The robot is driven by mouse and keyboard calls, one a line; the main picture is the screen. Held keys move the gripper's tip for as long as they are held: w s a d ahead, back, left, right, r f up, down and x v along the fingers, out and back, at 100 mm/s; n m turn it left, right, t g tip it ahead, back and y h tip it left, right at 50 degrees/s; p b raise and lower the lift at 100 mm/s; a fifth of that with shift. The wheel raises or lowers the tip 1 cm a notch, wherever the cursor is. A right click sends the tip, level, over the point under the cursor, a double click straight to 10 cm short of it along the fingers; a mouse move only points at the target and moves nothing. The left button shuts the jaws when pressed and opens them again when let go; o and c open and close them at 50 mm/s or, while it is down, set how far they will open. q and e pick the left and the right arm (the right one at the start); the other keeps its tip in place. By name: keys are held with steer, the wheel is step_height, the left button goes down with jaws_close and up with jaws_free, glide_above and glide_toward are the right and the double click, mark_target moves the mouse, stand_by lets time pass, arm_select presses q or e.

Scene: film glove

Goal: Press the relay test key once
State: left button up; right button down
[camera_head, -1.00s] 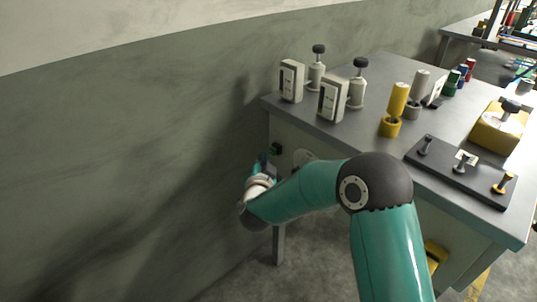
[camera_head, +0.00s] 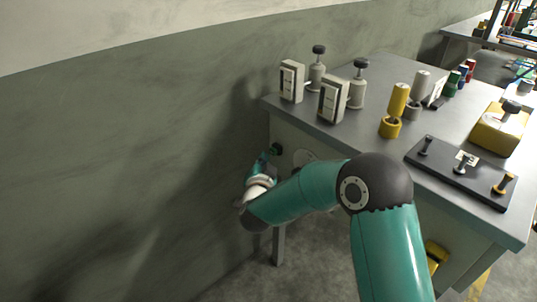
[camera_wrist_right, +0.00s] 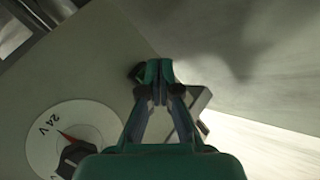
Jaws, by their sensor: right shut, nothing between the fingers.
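My left gripper is not in view.
A white dial marked 24 V (camera_wrist_right: 45,145) with a black knob is on the same panel. The bench top (camera_head: 385,70) carries two grey switch boxes, yellow and grey cylinders, a dark pegged plate (camera_head: 450,178) and a yellow block. A wall (camera_head: 120,150) stands close on the left.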

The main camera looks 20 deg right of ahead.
steer(key=shift+w+d, duration=0.1)
steer(key=shift+w+d, duration=0.25)
steer(key=shift+d, duration=0.05)
steer(key=shift+w+d+b, duration=0.15)
steer(key=shift+d+b, duration=0.15)
steer(key=shift+d, duration=0.15)
stand_by(1.1)
steer(key=shift+a, duration=0.1)
steer(key=shift+s+a, duration=0.35)
steer(key=shift+a, duration=0.4)
steer(key=shift+a, duration=0.1)
steer(key=a, duration=0.1)
steer(key=s+a, duration=0.1)
steer(key=a, duration=0.2)
steer(key=shift+s+a+b, duration=0.25)
steer(key=shift+s+b, duration=0.05)
steer(key=shift+s, duration=0.05)
stand_by(0.4)
